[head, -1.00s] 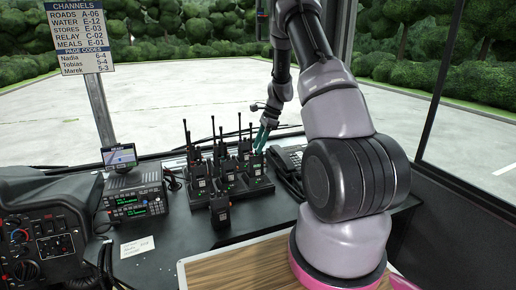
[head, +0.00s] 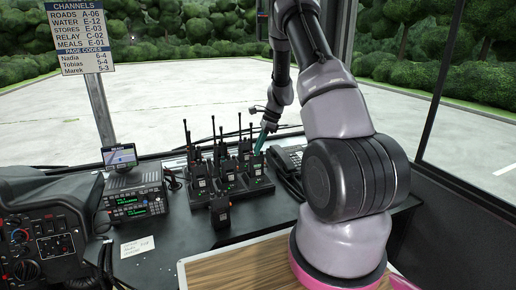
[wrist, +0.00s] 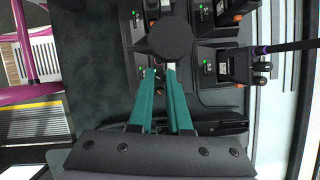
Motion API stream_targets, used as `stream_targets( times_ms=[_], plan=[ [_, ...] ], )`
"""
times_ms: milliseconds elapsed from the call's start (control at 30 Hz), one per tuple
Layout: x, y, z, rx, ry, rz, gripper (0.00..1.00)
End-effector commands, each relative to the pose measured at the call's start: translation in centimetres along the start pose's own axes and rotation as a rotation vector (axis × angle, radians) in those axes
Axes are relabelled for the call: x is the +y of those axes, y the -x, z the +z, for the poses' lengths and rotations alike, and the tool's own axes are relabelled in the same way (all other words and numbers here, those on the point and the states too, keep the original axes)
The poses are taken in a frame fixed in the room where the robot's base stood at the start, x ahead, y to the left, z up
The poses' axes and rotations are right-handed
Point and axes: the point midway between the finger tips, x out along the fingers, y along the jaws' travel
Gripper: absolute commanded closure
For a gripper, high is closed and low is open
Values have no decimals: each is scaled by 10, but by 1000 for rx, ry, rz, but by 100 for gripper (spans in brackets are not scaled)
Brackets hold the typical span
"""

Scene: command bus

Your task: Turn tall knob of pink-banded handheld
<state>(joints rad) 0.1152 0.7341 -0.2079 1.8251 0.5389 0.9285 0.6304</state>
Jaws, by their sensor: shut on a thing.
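My gripper (head: 259,149) has its teal fingers down at the right end of the handheld rack (head: 262,192). In the wrist view, the fingers (wrist: 160,70) close together at their tips on a small part at the top of a handheld. A dark round shape, perhaps an antenna seen end-on, hides most of that part, which fits the tall knob. The handheld beneath the gripper is mostly hidden, and I cannot make out a pink band on it. A purple-banded antenna (wrist: 290,47) of another handheld lies to the right in the wrist view.
Several handhelds with upright antennas crowd the rack, and one handheld (head: 220,212) stands in front. A desk phone (head: 288,158) is close on the right. A radio unit (head: 137,202) with a small screen (head: 119,157) is on the left. A paper note (head: 137,246) lies on the counter.

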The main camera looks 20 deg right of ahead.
Motion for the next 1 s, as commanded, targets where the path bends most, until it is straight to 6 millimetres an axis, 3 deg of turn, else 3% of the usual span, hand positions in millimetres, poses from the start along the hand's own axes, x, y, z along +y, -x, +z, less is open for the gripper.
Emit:
stream_targets(
  times_ms=[167, 200, 267, 667, 1000],
  plan=[
    [0, 0, 0, -1, 2, 0, 100],
    [0, 0, 0, -1, 2, 0, 72],
    [0, 0, 0, -1, 2, 0, 53],
    [-1, 6, 0, -1, 3, -1, 53],
    [-2, 70, 0, -1, 3, -4, 53]
  ],
)
